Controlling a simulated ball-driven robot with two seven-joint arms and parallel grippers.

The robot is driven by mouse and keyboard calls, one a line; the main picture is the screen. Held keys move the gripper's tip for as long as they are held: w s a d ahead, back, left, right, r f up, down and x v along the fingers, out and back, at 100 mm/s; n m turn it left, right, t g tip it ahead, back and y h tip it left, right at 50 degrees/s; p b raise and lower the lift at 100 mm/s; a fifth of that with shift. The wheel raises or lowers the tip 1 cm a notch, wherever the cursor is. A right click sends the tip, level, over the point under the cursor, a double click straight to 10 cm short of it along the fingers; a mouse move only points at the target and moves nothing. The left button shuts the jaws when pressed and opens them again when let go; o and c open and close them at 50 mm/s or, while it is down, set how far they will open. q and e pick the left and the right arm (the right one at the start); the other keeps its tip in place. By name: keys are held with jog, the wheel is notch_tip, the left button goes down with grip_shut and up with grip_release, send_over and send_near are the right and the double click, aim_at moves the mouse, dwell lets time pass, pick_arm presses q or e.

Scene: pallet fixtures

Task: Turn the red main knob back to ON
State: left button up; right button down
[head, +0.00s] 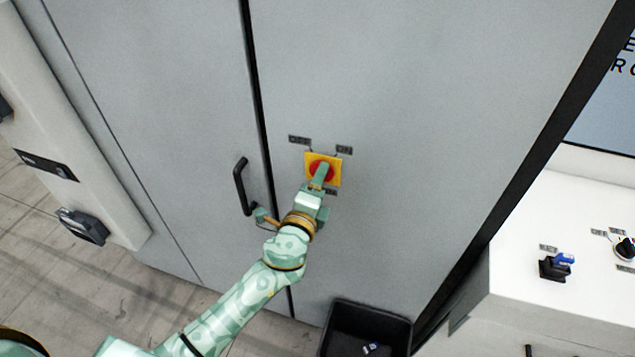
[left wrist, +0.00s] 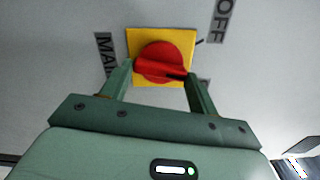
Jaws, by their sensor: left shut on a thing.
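The red main knob (head: 313,168) sits on a yellow square plate (head: 337,158) on the grey cabinet door. An OFF label (head: 299,140) is above left of it and an ON label (head: 344,150) above right. My left gripper (head: 320,176) is at the knob and partly covers it. In the left wrist view the gripper (left wrist: 158,73) is shut on the raised grip of the knob (left wrist: 160,54), with one finger at each side. OFF (left wrist: 217,20) and MAIN (left wrist: 103,54) labels show there. I cannot tell exactly which mark the knob points to. My right gripper is not in view.
A black door handle (head: 241,187) is left of my forearm, beside the door gap. A black bin (head: 402,333) stands below. A white console (head: 518,235) at right carries a blue-levered switch (head: 556,266) and a dark knob (head: 625,248).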

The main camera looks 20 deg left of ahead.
pick_arm(q)
jog(key=shift+f+m, duration=0.1)
jog(key=shift+m, duration=1.6)
jog(key=o, duration=1)
jog(key=s+b, duration=0.1)
jog(key=s, duration=0.4)
jog(key=s+b, duration=0.1)
jog(key=s, duration=0.5)
jog(key=s+b, duration=0.1)
jog(key=s, duration=0.4)
jog(key=shift+s+a, duration=0.15)
jog(key=shift+a, duration=0.1)
